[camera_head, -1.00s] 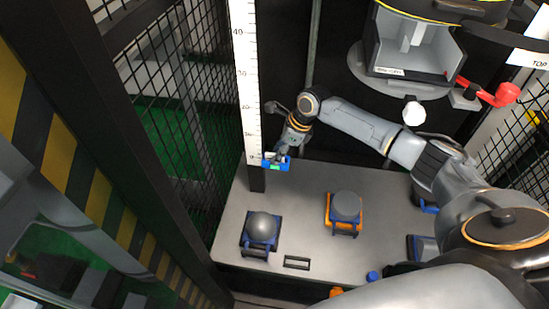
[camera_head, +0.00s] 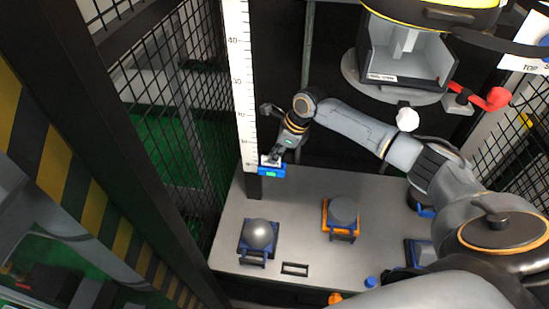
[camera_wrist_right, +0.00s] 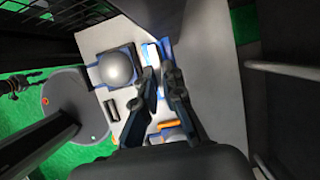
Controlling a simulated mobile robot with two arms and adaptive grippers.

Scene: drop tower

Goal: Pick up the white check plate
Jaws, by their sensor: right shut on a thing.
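The white check plate (camera_head: 267,160) shows as a small white piece at a blue holder (camera_head: 271,171) with a green patch, low on the scale column. My right gripper (camera_head: 274,158) reaches down to it from above and is shut on it. In the wrist view the white plate (camera_wrist_right: 149,54) lies at the tips of my dark fingers (camera_wrist_right: 159,74), with blue beside it. The fingers partly hide it, and I cannot tell whether it is clear of the holder. My left gripper is not in view.
A white scale column (camera_head: 241,90) stands behind the table (camera_head: 300,195). A grey ball on a blue stand (camera_head: 259,235) and a grey disc on an orange stand (camera_head: 343,210) are in front. A dark frame (camera_head: 295,269) lies near the front edge. Mesh fencing (camera_head: 200,120) borders the left.

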